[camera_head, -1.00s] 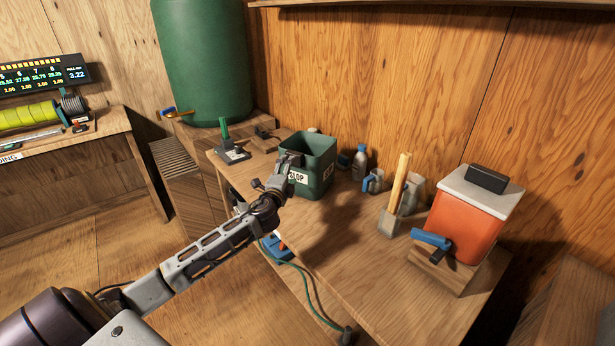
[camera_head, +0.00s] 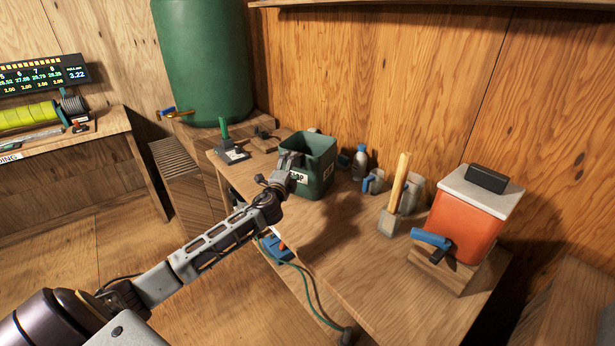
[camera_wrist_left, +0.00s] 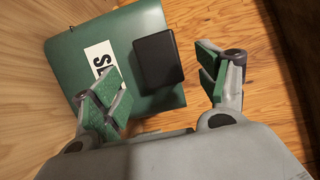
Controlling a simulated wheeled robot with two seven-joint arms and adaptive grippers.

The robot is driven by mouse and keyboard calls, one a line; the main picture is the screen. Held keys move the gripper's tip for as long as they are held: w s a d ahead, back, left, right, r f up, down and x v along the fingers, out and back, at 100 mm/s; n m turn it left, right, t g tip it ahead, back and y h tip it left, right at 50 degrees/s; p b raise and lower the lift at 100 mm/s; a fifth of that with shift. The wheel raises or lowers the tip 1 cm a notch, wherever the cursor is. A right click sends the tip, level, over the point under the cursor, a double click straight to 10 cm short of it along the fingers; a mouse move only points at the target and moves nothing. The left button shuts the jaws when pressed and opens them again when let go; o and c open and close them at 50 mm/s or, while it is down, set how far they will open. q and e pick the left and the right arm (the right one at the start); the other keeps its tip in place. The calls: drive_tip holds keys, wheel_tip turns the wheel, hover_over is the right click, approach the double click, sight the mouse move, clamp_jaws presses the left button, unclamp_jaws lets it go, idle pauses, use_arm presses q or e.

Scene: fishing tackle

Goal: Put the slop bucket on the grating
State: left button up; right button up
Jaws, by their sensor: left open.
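The slop bucket (camera_head: 318,160) is a green, square, open-topped bucket with a white lettered label. It stands upright on the wooden bench. In the left wrist view the bucket (camera_wrist_left: 70,62) shows its green side, part of the label and a black block-like part (camera_wrist_left: 155,60). My left gripper (camera_head: 291,163) is at the bucket's near left side, in front of the label. Its fingers (camera_wrist_left: 165,88) are open; the left one overlaps the label, the right one is over bare wood. I cannot tell whether they touch. A slatted grating (camera_head: 170,160) lies left of the bench, below the green barrel's tap.
The green barrel (camera_head: 205,60) with a brass tap (camera_head: 175,113) stands behind the grating. A black stand with a green handle (camera_head: 230,148) is left of the bucket. A bottle (camera_head: 360,163), scoops (camera_head: 395,215) and an orange dispenser (camera_head: 465,225) are to the right. The bench front is clear.

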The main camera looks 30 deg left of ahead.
use_arm(q)
drive_tip(key=shift+x, duration=1.9)
use_arm(e)
drive_tip(key=shift+w+a+r, duration=0.1)
drive_tip(key=shift+w, duration=0.2)
use_arm(q)
clamp_jaws()
use_arm(e)
drive_tip(key=shift+s, duration=0.1)
use_arm(q)
wheel_tip(320, 180, up, 10)
drive_tip(key=p, duration=0.2)
use_arm(e)
drive_tip(key=s, duration=0.1)
drive_tip(key=s+d, duration=0.2)
drive_tip(key=s, duration=0.1)
drive_tip(key=shift+d+f, duration=0.15)
drive_tip(key=shift+f, duration=0.25)
drive_tip(key=shift+w, duration=0.45)
